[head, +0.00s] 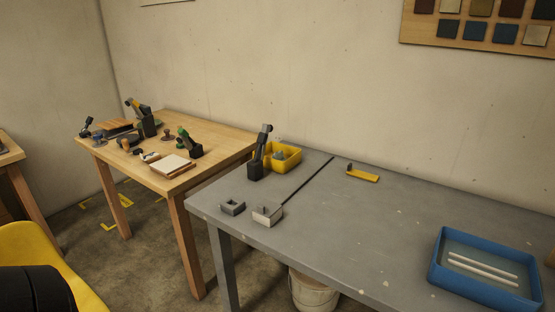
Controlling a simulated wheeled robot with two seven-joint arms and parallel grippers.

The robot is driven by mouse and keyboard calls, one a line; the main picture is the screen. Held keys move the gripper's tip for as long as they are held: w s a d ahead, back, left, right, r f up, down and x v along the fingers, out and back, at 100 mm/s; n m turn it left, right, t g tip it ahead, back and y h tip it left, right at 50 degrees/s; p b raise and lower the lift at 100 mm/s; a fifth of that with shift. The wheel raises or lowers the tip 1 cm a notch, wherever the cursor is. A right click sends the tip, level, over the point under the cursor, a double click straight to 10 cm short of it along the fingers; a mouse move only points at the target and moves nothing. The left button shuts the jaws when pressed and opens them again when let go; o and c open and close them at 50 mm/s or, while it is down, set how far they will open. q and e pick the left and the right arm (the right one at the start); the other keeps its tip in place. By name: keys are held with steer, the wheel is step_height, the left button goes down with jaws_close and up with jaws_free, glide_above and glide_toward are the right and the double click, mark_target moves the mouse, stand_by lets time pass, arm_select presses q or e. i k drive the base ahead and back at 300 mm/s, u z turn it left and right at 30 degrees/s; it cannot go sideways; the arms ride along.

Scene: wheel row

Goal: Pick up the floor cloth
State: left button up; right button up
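I cannot make out a floor cloth in the head view. The visible floor (165,240) is bare brown concrete with yellow tape marks, and much of it is hidden by the tables. Neither of my grippers shows in this view.
A grey table (330,225) fills the right, with a blue tray (437,275), a yellow bin (297,153) and small blocks on it. A pale bucket (314,293) stands beneath it. A wooden table (215,143) with several tools stands left. Floor shows between the table legs.

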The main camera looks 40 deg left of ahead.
mark_target(279, 155)
steer(key=u, duration=1.75)
